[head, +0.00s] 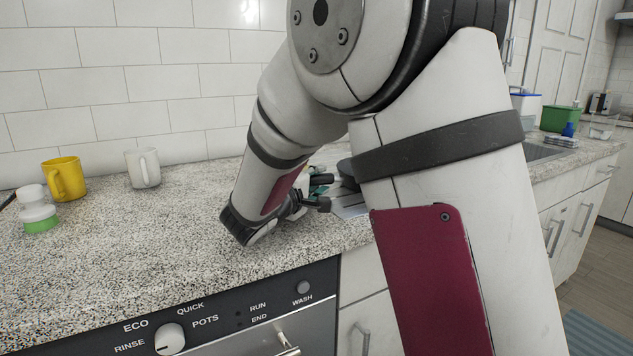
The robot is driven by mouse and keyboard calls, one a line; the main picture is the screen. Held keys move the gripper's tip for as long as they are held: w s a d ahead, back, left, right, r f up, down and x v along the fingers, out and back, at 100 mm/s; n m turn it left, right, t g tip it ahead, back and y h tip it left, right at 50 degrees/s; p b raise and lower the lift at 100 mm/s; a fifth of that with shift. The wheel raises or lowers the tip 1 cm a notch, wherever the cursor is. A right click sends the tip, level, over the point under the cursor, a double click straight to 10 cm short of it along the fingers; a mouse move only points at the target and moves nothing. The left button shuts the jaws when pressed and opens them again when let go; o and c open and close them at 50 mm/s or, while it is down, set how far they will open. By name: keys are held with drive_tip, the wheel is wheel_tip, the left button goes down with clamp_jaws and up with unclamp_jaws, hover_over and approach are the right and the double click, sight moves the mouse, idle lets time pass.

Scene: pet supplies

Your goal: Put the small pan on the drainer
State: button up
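My gripper (318,204) is low over the counter at the centre, pointing right, partly behind my own arm. Its fingertips are too small and covered to show whether they are open or shut. A dark piece (346,168) shows just beyond it at the edge of my arm; it may be part of the small pan, but most of it is hidden. A grey metal surface (352,208) shows below and right of the gripper, possibly part of the drainer; my arm covers the rest. I cannot tell whether the gripper touches either.
A yellow mug (65,179), a white mug (143,168) and a white-and-green container (38,212) stand on the speckled counter (150,235) at left. A dishwasher panel (220,315) is below. A green tub (560,118) stands far right. The counter's middle left is clear.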

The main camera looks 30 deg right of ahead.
drive_tip(key=shift+r, duration=0.1)
drive_tip(key=shift+s+a, duration=0.2)
drive_tip(key=shift+a, duration=0.1)
drive_tip(key=p+v, duration=0.1)
drive_tip(key=v, duration=1)
drive_tip(key=shift+s+p, duration=0.15)
drive_tip(key=shift+p, duration=0.2)
drive_tip(key=s+d+m+g+y, duration=0.1)
drive_tip(key=s+d+m+g, duration=0.3)
drive_tip(key=s, duration=0.6)
drive_tip(key=s+d+m+g+y, duration=0.1)
drive_tip(key=s+d+g, duration=0.45)
drive_tip(key=s, duration=0.45)
drive_tip(key=s+a+f+m+g+y, duration=0.1)
drive_tip(key=s+a+f+y, duration=0.15)
drive_tip(key=s, duration=0.35)
drive_tip(key=s+a+f+m+g+y, duration=0.1)
drive_tip(key=s+f+y, duration=0.15)
drive_tip(key=s, duration=0.35)
drive_tip(key=s+a+f+t+y, duration=0.1)
drive_tip(key=s+a+y, duration=0.4)
drive_tip(key=a, duration=0.4)
drive_tip(key=shift+s+t+y, duration=0.25)
drive_tip(key=shift+t+y, duration=0.1)
drive_tip(key=shift+y, duration=0.45)
